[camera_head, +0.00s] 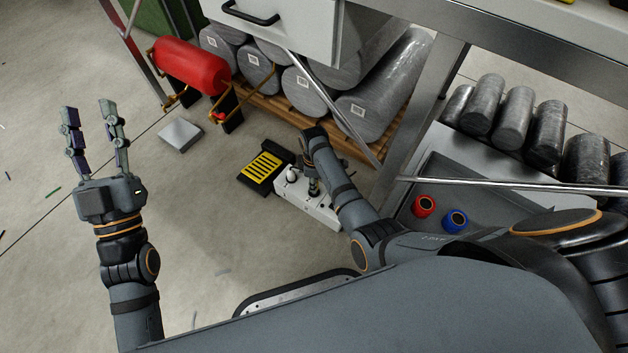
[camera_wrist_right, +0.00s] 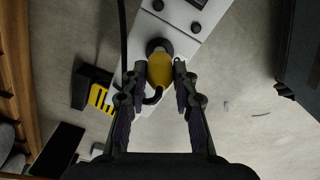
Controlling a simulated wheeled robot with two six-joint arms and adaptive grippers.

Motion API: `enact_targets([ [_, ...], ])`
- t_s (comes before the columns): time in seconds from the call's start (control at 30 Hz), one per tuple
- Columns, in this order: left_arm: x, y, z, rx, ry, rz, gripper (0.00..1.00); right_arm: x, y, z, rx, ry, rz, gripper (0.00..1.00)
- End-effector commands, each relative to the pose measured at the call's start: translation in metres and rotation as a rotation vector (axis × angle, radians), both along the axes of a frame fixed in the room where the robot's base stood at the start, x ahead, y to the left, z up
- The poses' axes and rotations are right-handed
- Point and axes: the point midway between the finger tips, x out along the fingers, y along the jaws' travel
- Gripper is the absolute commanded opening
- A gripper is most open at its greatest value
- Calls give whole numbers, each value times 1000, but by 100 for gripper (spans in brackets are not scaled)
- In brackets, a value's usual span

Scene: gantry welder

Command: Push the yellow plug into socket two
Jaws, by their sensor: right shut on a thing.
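The yellow plug (camera_wrist_right: 160,70) is between the two fingertips of my right gripper (camera_wrist_right: 160,80) in the right wrist view. The gripper is shut on it. The plug's front end meets a dark round socket on the white socket strip (camera_wrist_right: 188,32); how deep it sits I cannot tell. I see no socket numbers. In the head view the strip (camera_head: 322,211) lies on the floor, and my right gripper (camera_head: 313,186) is over it, partly hidden by my arm. My left gripper (camera_head: 88,108) is open and empty, off to the left.
A black box with yellow stripes (camera_head: 263,168) lies beside the strip. A black cable (camera_wrist_right: 122,40) runs past it. A red cylinder (camera_head: 189,67) and grey rolls on a pallet (camera_head: 262,95) stand behind. A metal table leg (camera_head: 420,110) rises at right. The left floor is mostly clear.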

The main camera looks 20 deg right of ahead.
Motion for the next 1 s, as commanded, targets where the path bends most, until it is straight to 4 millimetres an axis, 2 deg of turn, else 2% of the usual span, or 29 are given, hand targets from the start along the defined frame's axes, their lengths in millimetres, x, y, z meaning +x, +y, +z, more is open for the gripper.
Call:
enact_targets([
  [0.87,0,0,-11,0,0,0,40,0,0,-27,0,0,0,0],
  [0.9,0,0,-11,0,0,0,40,0,0,-27,0,-1,0,29],
  [1.0,0,0,-10,0,0,0,40,0,0,-27,0,-1,0,43],
])
